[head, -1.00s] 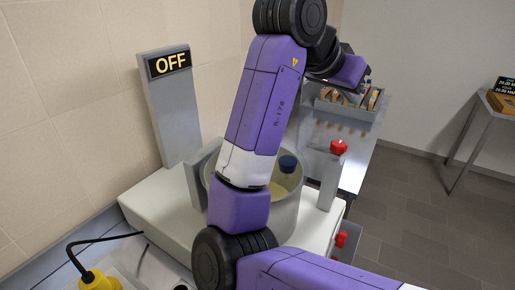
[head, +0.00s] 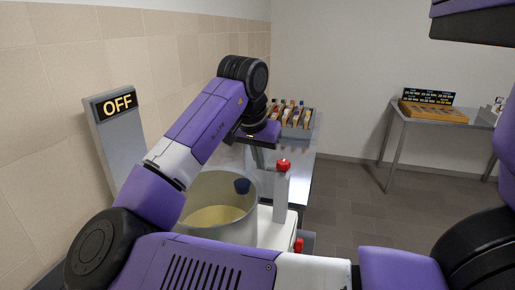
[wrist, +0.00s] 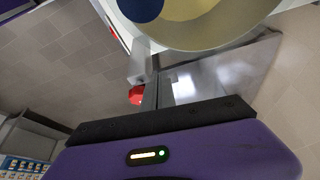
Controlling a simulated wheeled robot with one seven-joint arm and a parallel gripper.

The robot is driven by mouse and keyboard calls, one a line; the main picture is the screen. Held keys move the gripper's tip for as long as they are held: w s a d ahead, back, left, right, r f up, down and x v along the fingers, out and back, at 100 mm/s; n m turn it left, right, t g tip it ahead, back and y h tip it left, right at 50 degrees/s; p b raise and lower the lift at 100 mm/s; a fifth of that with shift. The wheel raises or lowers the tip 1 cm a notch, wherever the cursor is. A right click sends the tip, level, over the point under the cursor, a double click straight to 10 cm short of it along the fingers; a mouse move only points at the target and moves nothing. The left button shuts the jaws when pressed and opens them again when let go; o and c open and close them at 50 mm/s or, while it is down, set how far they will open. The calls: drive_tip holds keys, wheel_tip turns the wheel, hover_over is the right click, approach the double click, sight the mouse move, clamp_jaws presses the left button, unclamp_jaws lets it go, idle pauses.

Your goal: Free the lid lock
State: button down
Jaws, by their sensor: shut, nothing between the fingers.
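A grey upright post (head: 281,198) with a red knob (head: 283,165) on top stands at the right of a round pot (head: 205,183); I take it to be the lid lock. In the wrist view the red knob (wrist: 137,95) and grey post (wrist: 138,66) lie just beyond my gripper. My gripper (head: 257,160) is shut and empty, behind and left of the knob in the head view. Its fingers (wrist: 150,97) show as a narrow grey strip beside the knob; I cannot tell whether they touch it.
A grey panel reading OFF (head: 117,104) stands left by the tiled wall. A red button (head: 299,245) sits low on the white base. Behind is a metal table with a rack of bottles (head: 291,117). A side table (head: 420,118) stands right. Floor between is clear.

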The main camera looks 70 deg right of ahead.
drive_tip(key=x, duration=0.2)
drive_tip(key=shift+s+d+f, duration=0.1)
drive_tip(key=shift+d+f, duration=0.05)
drive_tip(key=shift+f, duration=0.3)
idle(0.3)
